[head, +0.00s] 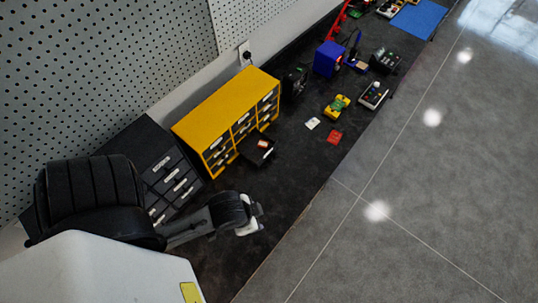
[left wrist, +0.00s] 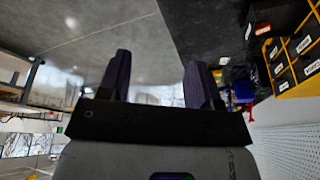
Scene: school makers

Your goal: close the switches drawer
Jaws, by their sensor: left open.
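A yellow drawer cabinet (head: 218,108) with black drawers and pale labels stands against the pegboard wall. One black drawer (head: 259,150) is pulled out of it over the bench, with a small orange-and-white item inside. I cannot read its label. In the left wrist view the yellow cabinet (left wrist: 285,88) and the pulled-out drawer (left wrist: 250,42) are at the upper right. My left gripper (head: 254,217) is open and empty, over the bench, nearer to me than the drawer and apart from it. Its two fingers (left wrist: 158,82) stand wide apart in the left wrist view. My right gripper is not in view.
A black drawer cabinet (head: 138,145) stands beside the yellow one, close to my left arm. Beyond are a blue box (head: 328,59), a yellow-green gadget (head: 337,106), a red card (head: 334,137) and a white card (head: 312,123). The bench between gripper and drawer is clear.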

